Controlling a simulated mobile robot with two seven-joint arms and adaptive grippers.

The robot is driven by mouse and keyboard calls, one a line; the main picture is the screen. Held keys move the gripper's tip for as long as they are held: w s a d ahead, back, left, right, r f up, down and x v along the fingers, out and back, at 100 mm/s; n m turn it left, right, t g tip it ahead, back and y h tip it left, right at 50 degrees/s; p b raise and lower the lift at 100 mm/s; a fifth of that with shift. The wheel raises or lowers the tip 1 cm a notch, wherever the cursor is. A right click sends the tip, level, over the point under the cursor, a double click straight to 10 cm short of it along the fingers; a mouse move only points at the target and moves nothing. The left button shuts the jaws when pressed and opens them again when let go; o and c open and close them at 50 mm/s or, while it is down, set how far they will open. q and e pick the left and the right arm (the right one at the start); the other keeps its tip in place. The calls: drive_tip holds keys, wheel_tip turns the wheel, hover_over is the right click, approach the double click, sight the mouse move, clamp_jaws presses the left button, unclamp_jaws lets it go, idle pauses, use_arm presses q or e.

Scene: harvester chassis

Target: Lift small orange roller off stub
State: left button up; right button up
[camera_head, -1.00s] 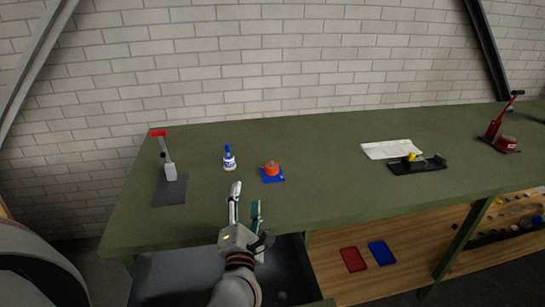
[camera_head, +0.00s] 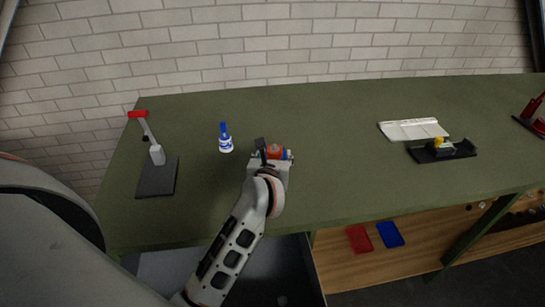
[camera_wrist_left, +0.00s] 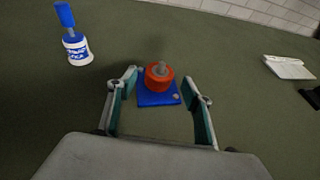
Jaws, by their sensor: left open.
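The small orange roller (camera_wrist_left: 159,74) sits on a grey stub (camera_wrist_left: 161,66) that pokes up through its middle, on a blue base plate (camera_wrist_left: 157,97) on the green table. In the head view the roller (camera_head: 275,152) is partly hidden by my left gripper (camera_head: 273,152). In the left wrist view my left gripper (camera_wrist_left: 163,92) is open, with one finger on each side of the blue plate. The roller stands between and just beyond the fingertips, and I see no grip on it. My right gripper is not in view.
A red-handled lever press (camera_head: 150,140) is farther left. A white tray (camera_head: 413,129) and a black fixture (camera_head: 441,151) lie to the right. The table between is clear.

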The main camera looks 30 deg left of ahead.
sight(275, 150)
use_arm(q)
drive_tip(key=b+x, duration=0.1)
drive_tip(key=x, duration=0.2)
drive_tip(key=shift+w+a+f, duration=0.15)
drive_tip(key=shift+w, duration=0.15)
drive_tip(key=shift+w+a+f, duration=0.1)
drive_tip(key=shift+w, duration=0.25)
drive_tip(key=shift+a, duration=0.1)
drive_tip(key=c, duration=1.2)
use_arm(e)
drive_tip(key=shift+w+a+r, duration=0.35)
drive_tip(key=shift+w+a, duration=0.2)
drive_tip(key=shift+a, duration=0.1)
